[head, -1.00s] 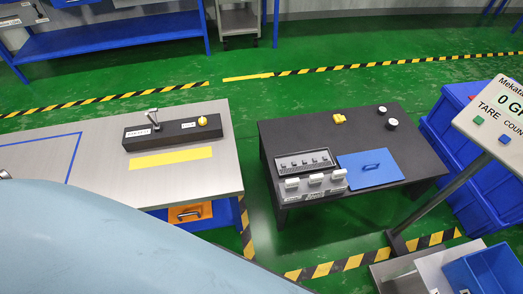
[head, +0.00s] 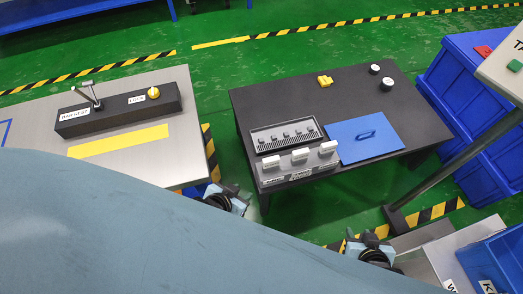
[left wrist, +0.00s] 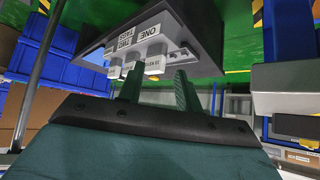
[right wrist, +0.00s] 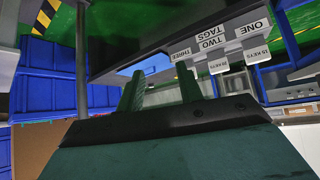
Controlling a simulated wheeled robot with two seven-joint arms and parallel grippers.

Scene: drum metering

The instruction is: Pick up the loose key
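I cannot make out a loose key for certain. A small yellow object (head: 325,80) lies on the dark table (head: 265,97), too small to identify. A black tray (head: 285,137) with several small pieces in a row sits on that table, behind a grey unit (head: 299,167) with three white blocks. My left gripper (left wrist: 160,80) is open and empty, below the labelled front of the grey unit. My right gripper (right wrist: 161,83) is open and empty, lower than the table's edge.
A blue plate with a handle (head: 368,141) and two round black-and-white knobs (head: 388,83) are on the dark table. A display post (head: 455,169) and blue bins (head: 459,75) stand at right.

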